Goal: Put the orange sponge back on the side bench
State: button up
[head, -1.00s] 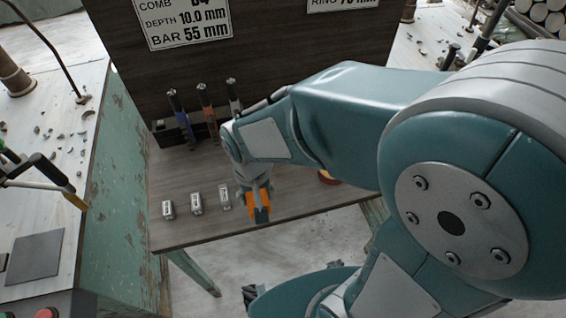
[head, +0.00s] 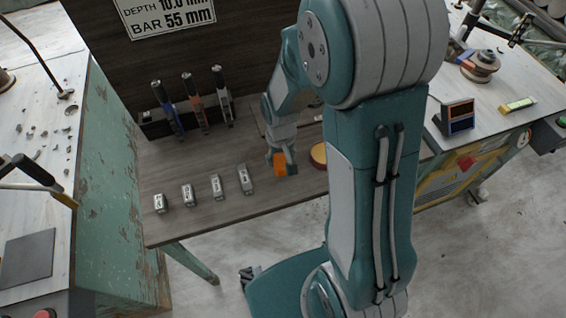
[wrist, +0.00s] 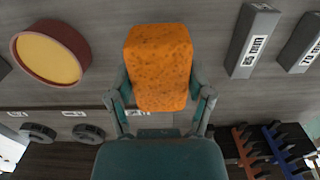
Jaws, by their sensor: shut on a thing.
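The orange sponge (head: 280,165) is in my gripper (head: 280,158), over the dark wooden bench (head: 215,160) near its front edge. The wrist view shows the speckled sponge (wrist: 160,60) between the two fingers of my gripper (wrist: 160,88), which press on its sides. I cannot tell whether its underside touches the wood. Two pale-topped benches flank the dark one: one on the left (head: 88,160) with peeling green sides, one on the right (head: 500,85). The frames do not label either as the side bench.
Several metal blocks (head: 216,187) stand in a row left of the sponge. A round red-rimmed, yellow-topped thing (head: 318,155) is close on its right. Tools stand in a rack (head: 158,125) behind. The right bench holds a dark box (head: 460,117), a spool (head: 480,65) and a yellow-ended tool (head: 517,105).

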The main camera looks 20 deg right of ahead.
aim_at(283, 165)
jog(key=shift+w+d+f, duration=0.15)
jog(key=shift+d+f, duration=0.05)
jog(key=shift+f, duration=0.1)
jog(key=shift+w+d+f, duration=0.15)
jog(key=shift+f, duration=1.65)
jog(key=o, duration=1.2)
jog(key=shift+f, duration=0.1)
notch_tip(283, 165, up, 13)
jog(key=shift+f, duration=0.1)
jog(key=s+r+t, duration=0.5)
jog(key=s+r, duration=0.9)
jog(key=r, duration=0.2)
jog(key=shift+r+t, duration=0.2)
jog(key=shift+t, duration=0.1)
